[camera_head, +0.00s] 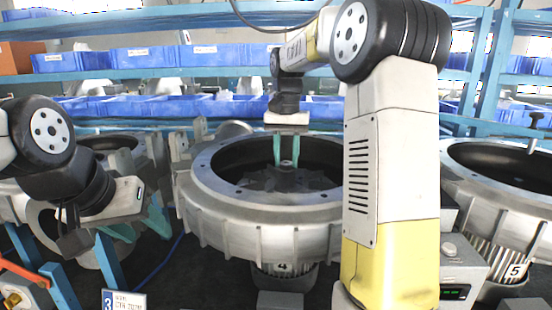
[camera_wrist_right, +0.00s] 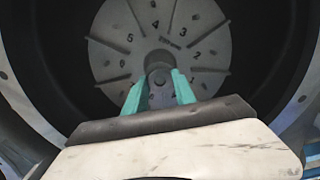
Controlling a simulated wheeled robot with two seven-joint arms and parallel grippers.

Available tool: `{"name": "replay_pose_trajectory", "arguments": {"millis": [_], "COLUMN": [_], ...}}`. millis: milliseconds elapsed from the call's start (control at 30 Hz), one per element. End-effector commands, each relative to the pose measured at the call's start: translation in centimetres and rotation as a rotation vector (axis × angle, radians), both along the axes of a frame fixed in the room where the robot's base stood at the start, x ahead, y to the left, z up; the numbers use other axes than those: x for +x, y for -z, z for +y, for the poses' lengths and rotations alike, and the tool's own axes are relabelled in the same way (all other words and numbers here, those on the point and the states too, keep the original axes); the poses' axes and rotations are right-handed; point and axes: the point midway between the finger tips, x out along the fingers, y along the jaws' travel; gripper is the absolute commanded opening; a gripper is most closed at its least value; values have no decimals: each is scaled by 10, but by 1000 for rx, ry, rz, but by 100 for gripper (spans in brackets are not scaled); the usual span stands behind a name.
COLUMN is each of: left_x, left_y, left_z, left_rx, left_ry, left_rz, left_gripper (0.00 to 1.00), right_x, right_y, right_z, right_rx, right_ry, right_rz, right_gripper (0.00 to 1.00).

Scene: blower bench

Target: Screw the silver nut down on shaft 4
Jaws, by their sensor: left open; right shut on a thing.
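The grey blower housing (camera_head: 215,212) above the label 4 (camera_head: 282,267) stands in the middle of the head view. Inside is a disc with numbered sectors (camera_wrist_right: 120,40), seen in the right wrist view. My right gripper (camera_head: 286,160) points down into the housing, its teal fingers shut on the silver nut (camera_wrist_right: 158,62) at the disc's centre. The nut is small and partly hidden by the fingers, and its threads are not visible. My left gripper (camera_head: 140,226) is open and empty, left of the housing and apart from it.
A second housing (camera_head: 480,180) with label 5 (camera_head: 515,270) stands at the right, and another (camera_head: 105,145) at the far left. My right arm crosses in front of housing 4's right side. Blue bins (camera_head: 150,57) fill the shelves behind. A label 3 plate (camera_head: 123,302) is at the lower left.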

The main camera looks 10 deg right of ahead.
Motion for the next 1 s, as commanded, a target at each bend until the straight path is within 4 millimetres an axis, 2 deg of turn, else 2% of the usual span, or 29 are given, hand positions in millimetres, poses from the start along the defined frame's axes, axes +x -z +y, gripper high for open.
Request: {"name": "replay_pose_trajectory", "arguments": {"millis": [1000], "left_x": [0], "left_y": [0], "left_z": [0], "left_rx": [0], "left_ry": [0], "left_rz": [0], "left_gripper": [51], "right_x": [0], "right_y": [1], "right_z": [0], "right_rx": [0], "right_ry": [1615], "right_rz": [1], "right_gripper": [0]}}
